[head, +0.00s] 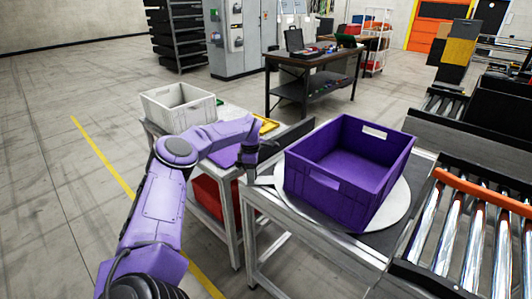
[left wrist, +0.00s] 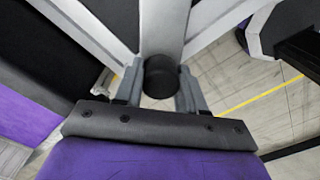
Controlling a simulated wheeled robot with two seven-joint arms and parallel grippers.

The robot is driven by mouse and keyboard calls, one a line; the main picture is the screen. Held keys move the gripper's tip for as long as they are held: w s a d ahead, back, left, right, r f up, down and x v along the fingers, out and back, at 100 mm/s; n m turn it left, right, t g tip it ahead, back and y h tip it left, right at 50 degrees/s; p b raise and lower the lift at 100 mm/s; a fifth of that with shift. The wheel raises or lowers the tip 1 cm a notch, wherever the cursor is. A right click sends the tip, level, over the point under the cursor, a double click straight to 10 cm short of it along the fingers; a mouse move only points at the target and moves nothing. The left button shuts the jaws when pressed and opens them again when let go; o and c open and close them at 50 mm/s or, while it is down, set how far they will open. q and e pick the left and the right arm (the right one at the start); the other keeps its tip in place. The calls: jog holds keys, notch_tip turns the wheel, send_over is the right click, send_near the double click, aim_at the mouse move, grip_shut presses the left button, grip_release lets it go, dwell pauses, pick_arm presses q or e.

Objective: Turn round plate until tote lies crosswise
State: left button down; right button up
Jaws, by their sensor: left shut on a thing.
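The purple tote (head: 330,196) stands upright on the pale round plate (head: 398,208), on a dark-topped metal stand (head: 262,200). The tote is empty and sits askew to the stand's edges; one wall with a hand slot faces me, the other slotted wall is at the far side. My left gripper (head: 257,168) is at the plate's left edge, beside the tote and apart from it. In the left wrist view its fingers are shut on a dark round knob (left wrist: 160,77), with a pale bar (left wrist: 163,25) beyond it. My right gripper is not in view.
A roller conveyor (head: 470,235) with an orange rail runs along the right. A grey crate (head: 178,106) stands on a table behind my left arm, with a red bin (head: 207,195) below. A workbench (head: 315,62) is at the back. The floor at left is clear.

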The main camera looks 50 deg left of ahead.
pick_arm(q)
jog(key=shift+w+a+r, duration=0.15)
jog(key=shift+a, duration=0.15)
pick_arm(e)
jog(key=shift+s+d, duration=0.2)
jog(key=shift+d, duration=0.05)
pick_arm(q)
jog(key=shift+a+r, duration=0.1)
jog(key=shift+r, duration=0.05)
jog(key=c, duration=1)
grip_release()
jog(key=shift+w, duration=0.1)
jog(key=o, duration=0.3)
jog(key=shift+a, duration=0.1)
jog(key=shift+o, duration=0.2)
jog(key=shift+f, duration=0.25)
jog(key=shift+r, duration=0.4)
notch_tip(320, 180, up, 10)
jog(key=shift+f+b, duration=0.1)
jog(key=shift+b, duration=0.7)
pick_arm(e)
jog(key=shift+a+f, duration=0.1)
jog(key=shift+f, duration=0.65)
